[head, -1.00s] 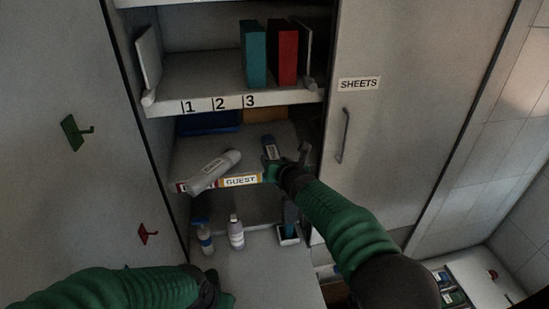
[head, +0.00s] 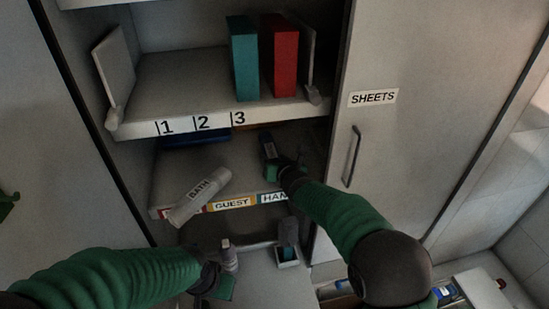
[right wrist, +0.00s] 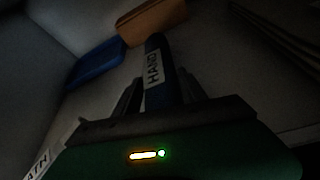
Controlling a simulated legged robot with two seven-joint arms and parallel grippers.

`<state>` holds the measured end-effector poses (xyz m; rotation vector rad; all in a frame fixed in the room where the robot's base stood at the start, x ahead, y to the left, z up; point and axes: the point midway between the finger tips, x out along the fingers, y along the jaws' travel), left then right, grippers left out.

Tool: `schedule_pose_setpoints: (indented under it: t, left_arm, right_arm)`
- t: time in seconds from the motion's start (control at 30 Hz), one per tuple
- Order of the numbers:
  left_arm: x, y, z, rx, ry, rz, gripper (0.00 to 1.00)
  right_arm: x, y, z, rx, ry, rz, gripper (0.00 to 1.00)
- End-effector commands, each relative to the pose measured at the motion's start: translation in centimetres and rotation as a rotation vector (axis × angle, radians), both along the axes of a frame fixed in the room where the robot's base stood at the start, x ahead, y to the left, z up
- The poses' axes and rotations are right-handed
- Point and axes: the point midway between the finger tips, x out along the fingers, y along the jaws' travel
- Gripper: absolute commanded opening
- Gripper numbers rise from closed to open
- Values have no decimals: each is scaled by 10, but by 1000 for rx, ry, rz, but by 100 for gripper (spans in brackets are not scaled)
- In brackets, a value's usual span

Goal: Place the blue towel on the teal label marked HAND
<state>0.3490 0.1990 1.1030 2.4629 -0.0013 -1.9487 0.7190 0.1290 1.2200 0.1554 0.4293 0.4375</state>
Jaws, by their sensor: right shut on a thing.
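The blue towel (head: 268,146) is a dark roll marked HAND on the middle shelf, above and behind the shelf's front edge. My right gripper (head: 276,166) is shut on its near end. In the right wrist view the towel (right wrist: 157,75) points away between the fingers, its HAND tag readable. The teal label (head: 273,197) is on the shelf's front edge at right, below the gripper; its right end is hidden by my arm. My left gripper (head: 217,280) is low, in front of the cabinet; its fingers are too dark to judge.
A pale BATH roll (head: 200,197) lies slantwise over the shelf edge, partly covering the red label, left of the yellow GUEST label (head: 232,203). The numbered shelf (head: 220,118) is close above. Blue (right wrist: 95,62) and orange-brown (right wrist: 155,18) items lie deeper inside.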

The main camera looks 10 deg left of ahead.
Motion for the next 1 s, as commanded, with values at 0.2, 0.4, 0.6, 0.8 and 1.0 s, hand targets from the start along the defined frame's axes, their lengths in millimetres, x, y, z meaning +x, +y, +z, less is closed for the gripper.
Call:
schedule_pose_setpoints:
  t: [0.2, 0.4, 0.6, 0.8, 1.0]
  left_arm:
    - [1, 0, 1, 0, -1, 0, 36]
    - [1, 0, 1, 0, -2, 0, 36]
    - [1, 0, 1, 0, -1, 0, 36]
    - [1, 0, -8, 0, -1, 0, 36]
    - [1, 0, -27, 0, -1, 0, 36]
  right_arm:
    - [3, 4, -2, -2, 1, 0, 52]
    - [2, 4, -1, -2, 1, 0, 71]
    - [2, 3, -1, -2, 1, 0, 71]
    - [-12, -5, 4, 0, 0, 1, 71]
    - [-54, -26, 22, 1, -3, 1, 71]
